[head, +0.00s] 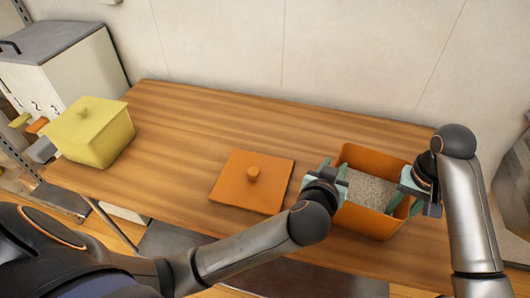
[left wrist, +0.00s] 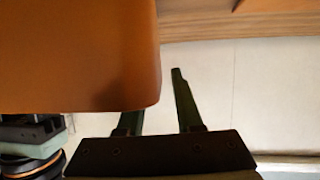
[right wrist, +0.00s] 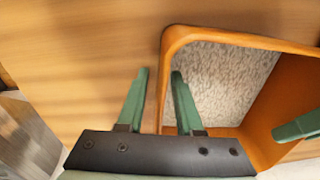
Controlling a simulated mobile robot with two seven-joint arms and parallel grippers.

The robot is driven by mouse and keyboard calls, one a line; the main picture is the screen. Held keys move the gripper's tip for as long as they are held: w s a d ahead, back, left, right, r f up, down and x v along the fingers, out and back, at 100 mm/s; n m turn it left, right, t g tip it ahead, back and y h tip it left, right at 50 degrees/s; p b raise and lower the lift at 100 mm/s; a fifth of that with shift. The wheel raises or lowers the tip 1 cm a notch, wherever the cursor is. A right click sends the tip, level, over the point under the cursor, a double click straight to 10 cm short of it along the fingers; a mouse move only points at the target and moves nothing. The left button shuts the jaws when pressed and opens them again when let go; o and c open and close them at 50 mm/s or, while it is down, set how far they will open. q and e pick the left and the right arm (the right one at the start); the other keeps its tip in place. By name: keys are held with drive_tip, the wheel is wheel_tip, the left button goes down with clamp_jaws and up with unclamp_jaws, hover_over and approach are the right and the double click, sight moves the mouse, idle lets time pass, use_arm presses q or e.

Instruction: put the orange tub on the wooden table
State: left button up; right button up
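The orange tub (head: 375,223) stands at the right part of the wooden table (head: 170,140), open at the top, with a grey speckled surface inside. I cannot tell whether it touches the table. My left gripper (head: 331,168) has its fingers on either side of the tub's left wall. The left wrist view shows the tub's orange side (left wrist: 80,55) hiding one fingertip and a gap beside the other finger. My right gripper (head: 405,205) straddles the right wall. In the right wrist view the rim (right wrist: 168,45) runs between its fingers (right wrist: 160,72), with a gap showing.
An orange square lid with a knob (head: 252,190) lies on the table left of the tub. A yellow lidded box (head: 108,146) stands at the table's left end. A grey-topped white cabinet (head: 60,60) is behind it. The table's back middle is clear.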

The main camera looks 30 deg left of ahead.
sight(407, 203)
use_arm(q)
wheel_tip(407, 203, up, 10)
drive_tip(key=shift+f, duration=0.1)
use_arm(e)
drive_tip(key=shift+w+r, duration=0.2)
drive_tip(key=shift+r, duration=0.6)
drive_tip(key=shift+d+r, duration=0.15)
drive_tip(key=shift+r, duration=0.55)
wheel_tip(407, 203, up, 9)
drive_tip(key=shift+s, duration=0.15)
